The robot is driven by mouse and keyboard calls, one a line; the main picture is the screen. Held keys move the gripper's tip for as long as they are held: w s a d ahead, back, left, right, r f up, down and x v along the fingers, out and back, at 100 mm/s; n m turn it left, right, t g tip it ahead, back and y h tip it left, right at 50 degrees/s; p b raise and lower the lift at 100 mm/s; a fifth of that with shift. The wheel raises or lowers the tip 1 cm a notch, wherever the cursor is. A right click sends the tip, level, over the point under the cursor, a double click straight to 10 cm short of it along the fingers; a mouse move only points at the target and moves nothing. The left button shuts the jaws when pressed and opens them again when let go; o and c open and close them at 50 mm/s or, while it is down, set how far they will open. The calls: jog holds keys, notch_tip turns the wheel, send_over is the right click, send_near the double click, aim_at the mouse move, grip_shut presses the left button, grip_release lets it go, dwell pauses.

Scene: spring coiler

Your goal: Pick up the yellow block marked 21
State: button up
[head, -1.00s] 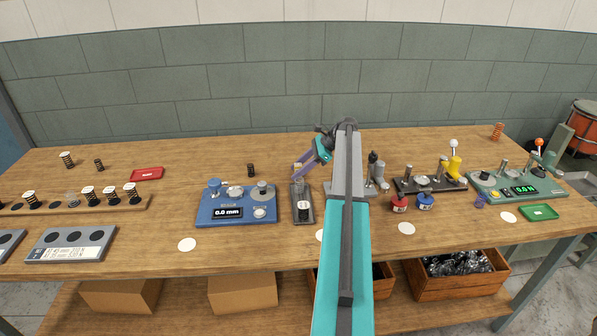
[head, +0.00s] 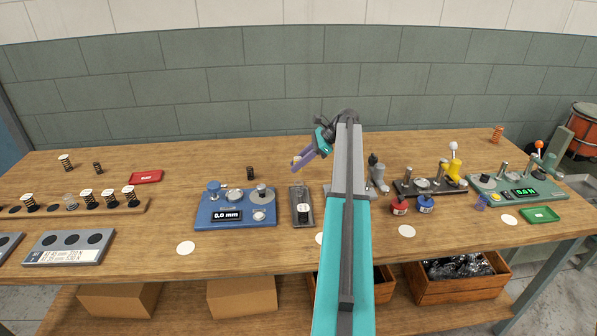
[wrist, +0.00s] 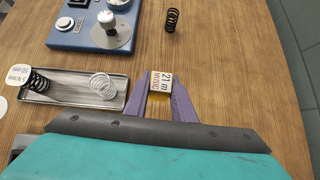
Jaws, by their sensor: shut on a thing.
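The yellow block (wrist: 163,81) is in the wrist view, between the two purple fingers of my gripper (wrist: 161,90). Its pale top label reads "21 m MUSIC", and a yellow side shows below the label. My gripper is shut on it, one finger on each side. In the head view my gripper (head: 297,162) is behind the small dark tray, left of my arm, and the block is only a tiny pale patch at the fingertips. It looks a little above the table, but the gap under it is hard to see.
A metal tray (wrist: 62,99) holding a black spring and a white coil lies left of the gripper in the wrist view. The blue gauge (head: 235,208) and a black spring (head: 250,172) stand to the left. Tabletop behind the gripper is clear.

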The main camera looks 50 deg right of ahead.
aim_at(298, 158)
jog(key=shift+r+b, duration=0.4)
jog(key=shift+r, duration=2.55)
